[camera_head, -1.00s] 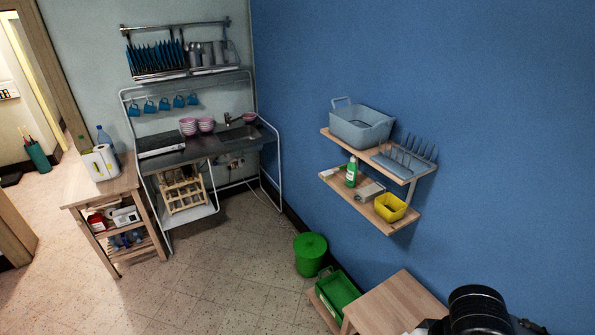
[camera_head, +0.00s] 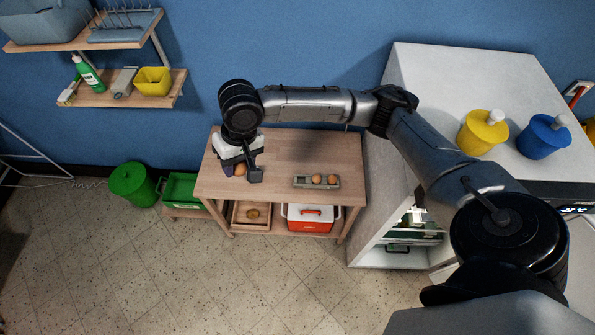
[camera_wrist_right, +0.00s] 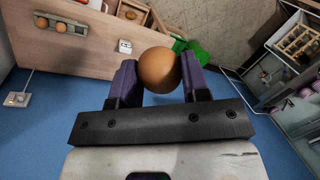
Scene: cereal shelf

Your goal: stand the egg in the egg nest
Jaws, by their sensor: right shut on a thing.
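My right gripper (camera_head: 241,174) is shut on a brown egg (camera_head: 239,169) over the left part of the wooden table. In the right wrist view, the egg (camera_wrist_right: 158,70) sits between the two dark fingers (camera_wrist_right: 157,82), its far end standing clear of them. A grey holder (camera_head: 301,183) lies on the table to the right of the gripper. It holds two brown eggs (camera_head: 324,180) towards its right, and its left part looks empty. The holder also shows at the upper left in the right wrist view (camera_wrist_right: 45,22). My left gripper is not in view.
A white cabinet (camera_head: 440,80) with yellow and blue jars adjoins on the right.

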